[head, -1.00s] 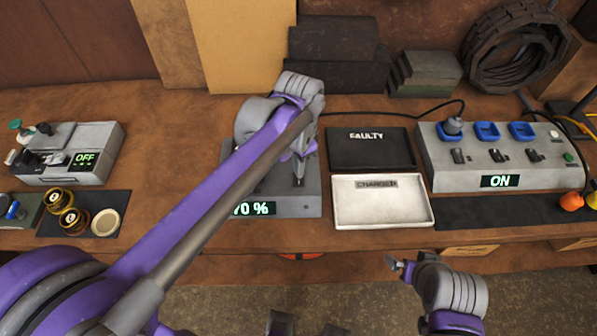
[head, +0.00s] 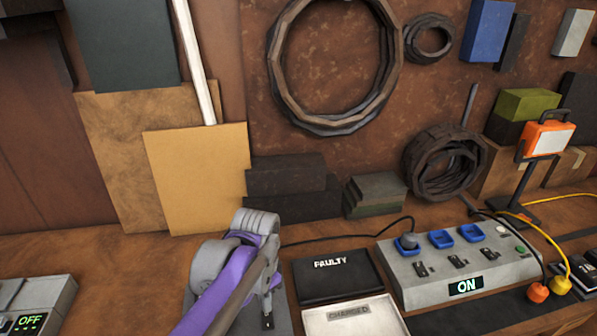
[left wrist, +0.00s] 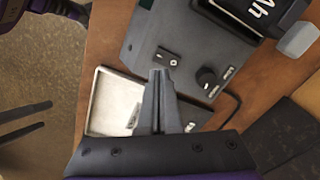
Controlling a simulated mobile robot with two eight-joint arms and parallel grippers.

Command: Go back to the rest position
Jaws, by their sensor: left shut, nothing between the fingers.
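My left gripper (head: 267,319) is low in the head view, above the grey charger (head: 283,323), which my arm mostly hides. In the left wrist view the gripper (left wrist: 158,76) has its fingers together with nothing between them. There they point at the charger's grey panel (left wrist: 190,35), which has a switch and a knob (left wrist: 206,78). A dark block with white lettering (left wrist: 268,10) is at the top right of the wrist view. My right gripper is not in the head view.
The black FAULTY tray (head: 337,278) and white CHARGED tray (head: 352,318) lie to the right. Beyond stands the grey ON box (head: 415,288) with blue sockets and a cable. The OFF box (head: 40,300) is far left. Boards and dark blocks (head: 290,185) line the back wall.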

